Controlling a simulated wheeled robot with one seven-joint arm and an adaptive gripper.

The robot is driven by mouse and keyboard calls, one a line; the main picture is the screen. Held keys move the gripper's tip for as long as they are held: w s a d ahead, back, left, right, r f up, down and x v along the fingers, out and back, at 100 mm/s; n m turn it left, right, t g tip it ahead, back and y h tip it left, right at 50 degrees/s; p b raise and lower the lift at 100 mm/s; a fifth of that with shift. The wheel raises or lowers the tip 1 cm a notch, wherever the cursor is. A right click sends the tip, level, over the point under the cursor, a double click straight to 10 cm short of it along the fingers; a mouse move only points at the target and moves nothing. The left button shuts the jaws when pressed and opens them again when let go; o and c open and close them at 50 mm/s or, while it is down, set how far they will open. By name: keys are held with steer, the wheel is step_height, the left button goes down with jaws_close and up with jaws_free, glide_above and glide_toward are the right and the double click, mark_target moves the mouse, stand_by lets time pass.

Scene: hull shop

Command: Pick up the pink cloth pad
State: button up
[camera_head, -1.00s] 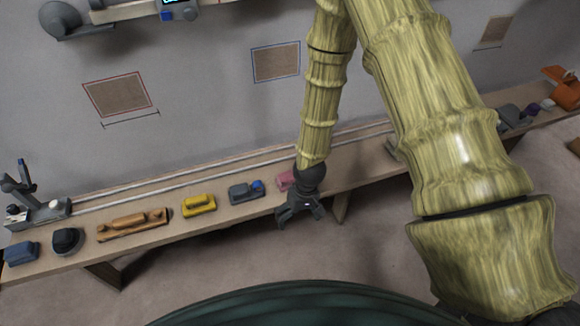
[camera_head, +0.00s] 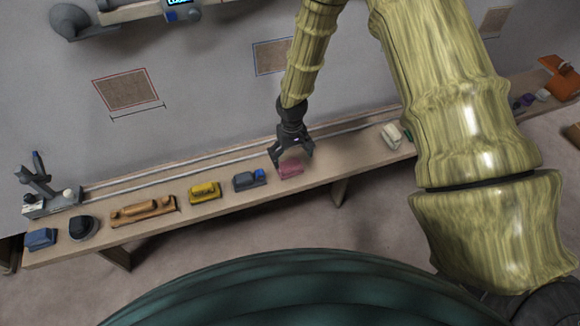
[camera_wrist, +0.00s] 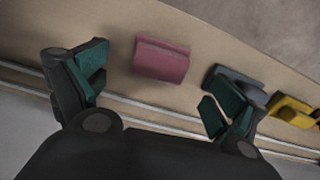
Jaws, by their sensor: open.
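The pink cloth pad (camera_head: 291,170) lies on the long wooden bench (camera_head: 231,200), near its middle. It also shows in the wrist view (camera_wrist: 161,61), a folded pink block lying ahead of the fingers and between their lines. My gripper (camera_head: 292,160) is open and empty, just above and behind the pad. In the wrist view my two green-padded fingers (camera_wrist: 155,95) are spread wide, one on each side of the pad, and do not appear to touch it. In the head view the fingers partly overlap the pad's upper edge.
A grey-blue tool (camera_head: 249,180) lies close beside the pad, with a yellow tool (camera_head: 204,192) beyond it. To the right the bench is clear up to a pale object (camera_head: 391,135). Two rails (camera_head: 225,160) run along the bench's back.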

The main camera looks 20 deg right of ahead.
mark_target(290, 163)
steer(key=shift+w+a+f+p, duration=0.15)
steer(key=shift+f+p, duration=0.1)
steer(key=shift+f, duration=0.45)
steer(key=shift+w+d+f+p, duration=0.1)
steer(key=shift+f+p, duration=0.1)
steer(key=shift+f, duration=0.5)
steer(key=shift+w+a+f+p, duration=0.15)
steer(key=shift+f+p, duration=0.1)
steer(key=shift+f, duration=1.2)
steer(key=shift+c, duration=0.2)
steer(key=c, duration=1.1)
